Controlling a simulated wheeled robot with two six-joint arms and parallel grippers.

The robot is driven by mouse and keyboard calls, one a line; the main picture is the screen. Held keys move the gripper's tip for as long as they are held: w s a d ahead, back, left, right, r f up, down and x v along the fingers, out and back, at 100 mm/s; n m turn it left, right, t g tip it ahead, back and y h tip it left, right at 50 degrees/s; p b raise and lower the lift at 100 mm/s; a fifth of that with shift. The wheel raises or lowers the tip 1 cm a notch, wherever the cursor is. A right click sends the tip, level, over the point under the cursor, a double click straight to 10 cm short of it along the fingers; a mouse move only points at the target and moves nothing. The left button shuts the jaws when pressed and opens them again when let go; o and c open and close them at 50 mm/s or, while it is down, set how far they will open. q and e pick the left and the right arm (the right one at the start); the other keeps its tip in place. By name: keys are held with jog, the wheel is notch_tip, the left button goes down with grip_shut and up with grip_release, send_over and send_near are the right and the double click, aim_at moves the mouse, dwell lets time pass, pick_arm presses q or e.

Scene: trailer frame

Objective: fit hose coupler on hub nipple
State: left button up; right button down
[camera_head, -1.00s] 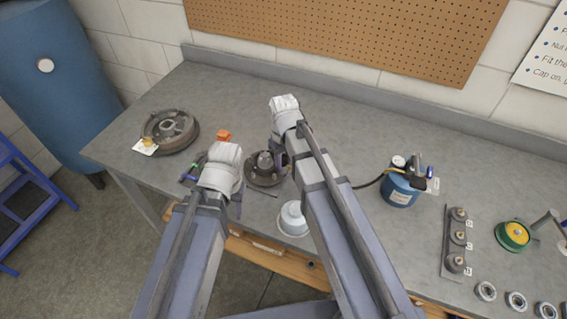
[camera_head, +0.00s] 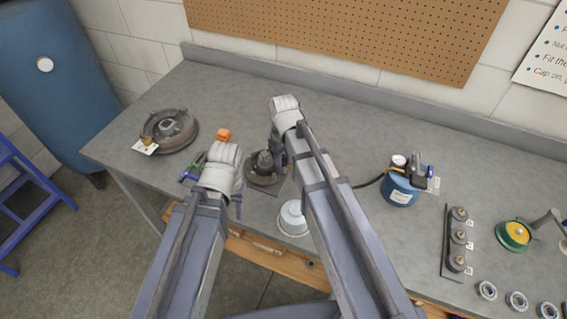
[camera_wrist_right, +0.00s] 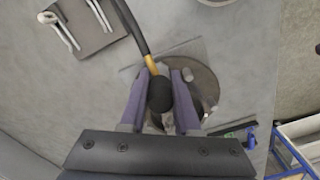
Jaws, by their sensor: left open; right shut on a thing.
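The hub (camera_head: 264,180) sits on a dark round base on the bench, and its round plate (camera_wrist_right: 207,82) shows in the right wrist view. My right gripper (camera_head: 281,153) is over the hub, its fingers (camera_wrist_right: 163,97) shut on the black hose coupler (camera_wrist_right: 160,94). A brass fitting (camera_wrist_right: 152,65) and black hose (camera_wrist_right: 131,26) lead away from the coupler. The nipple is hidden, so I cannot tell whether the coupler touches it. My left gripper (camera_head: 238,196) is open near the hub's left side, mostly hidden by its wrist.
A blue tank (camera_head: 401,190) with a gauge stands to the right. A white bowl (camera_head: 293,218) is close in front. The back of the bench is clear.

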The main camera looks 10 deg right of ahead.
jog(key=c, duration=0.6)
grip_release()
jog(key=o, duration=0.3)
jog(key=shift+s, duration=0.1)
jog(key=shift+a, duration=0.1)
jog(key=shift+c, duration=0.3)
